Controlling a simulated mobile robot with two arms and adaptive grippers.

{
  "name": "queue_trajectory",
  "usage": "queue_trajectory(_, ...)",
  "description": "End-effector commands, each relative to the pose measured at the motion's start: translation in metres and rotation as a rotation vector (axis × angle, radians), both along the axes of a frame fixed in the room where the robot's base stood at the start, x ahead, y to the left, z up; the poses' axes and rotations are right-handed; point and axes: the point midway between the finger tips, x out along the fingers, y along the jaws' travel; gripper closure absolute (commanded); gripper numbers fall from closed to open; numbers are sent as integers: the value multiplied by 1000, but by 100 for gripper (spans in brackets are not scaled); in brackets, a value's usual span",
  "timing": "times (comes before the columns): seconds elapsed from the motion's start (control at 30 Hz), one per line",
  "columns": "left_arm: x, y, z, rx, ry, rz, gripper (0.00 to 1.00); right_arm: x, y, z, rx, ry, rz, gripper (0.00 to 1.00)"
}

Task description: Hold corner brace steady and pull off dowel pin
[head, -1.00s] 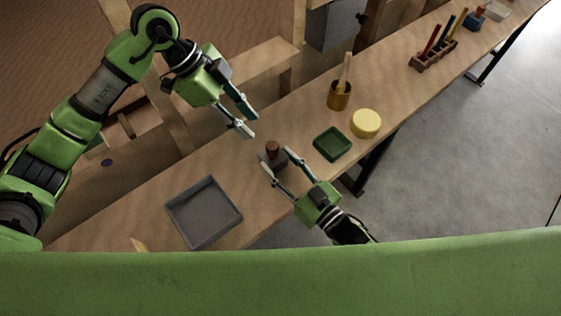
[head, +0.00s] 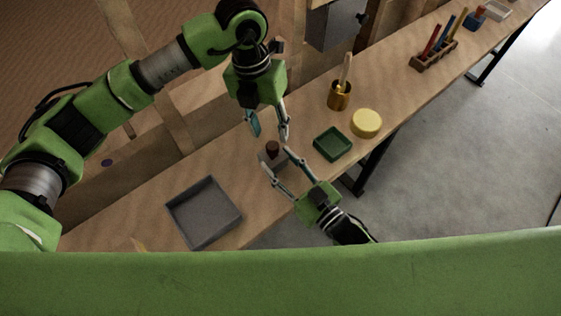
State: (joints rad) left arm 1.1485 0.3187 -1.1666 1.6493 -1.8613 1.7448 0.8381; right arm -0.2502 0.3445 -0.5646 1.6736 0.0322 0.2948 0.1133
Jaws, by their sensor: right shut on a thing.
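The corner brace (head: 277,160) is a small dark grey piece on the wooden bench. The brown dowel pin (head: 272,147) stands up from it. My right gripper (head: 275,157) comes from the lower right and has its fingers on either side of the brace, shut on it. My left gripper (head: 270,136) points down just above and behind the pin in the picture. Its fingers are spread apart with nothing between them. The lower part of the brace is partly hidden by the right fingers.
A grey tray (head: 205,213) lies empty at the left of the bench. A green tray (head: 332,144), a yellow round thing (head: 366,123) and a brass cup (head: 339,97) with a wooden stick stand to the right. A rack (head: 433,55) of coloured sticks is farther along.

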Motion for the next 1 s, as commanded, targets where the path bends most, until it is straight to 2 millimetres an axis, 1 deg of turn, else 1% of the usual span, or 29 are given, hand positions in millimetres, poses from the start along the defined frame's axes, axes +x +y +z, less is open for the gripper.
queue_trajectory(0.03,0,-2,0,19,-21,-97,62,0,0,0,0,0,0,87)
queue_trajectory(0.1,1,-4,0,43,-47,-231,62,0,0,0,0,0,0,87)
queue_trajectory(0.2,2,-5,-1,74,-71,-385,62,0,0,0,0,0,0,87)
queue_trajectory(0.33,2,-6,-1,99,-87,-511,62,0,0,0,0,0,0,87)
queue_trajectory(0.47,2,-6,-4,110,-92,-561,62,0,0,0,0,0,0,87)
queue_trajectory(0.57,2,-6,-11,112,-91,-567,62,0,0,0,0,0,0,87)
queue_trajectory(1.0,2,-5,-67,110,-91,-564,62,0,0,0,0,0,0,87)
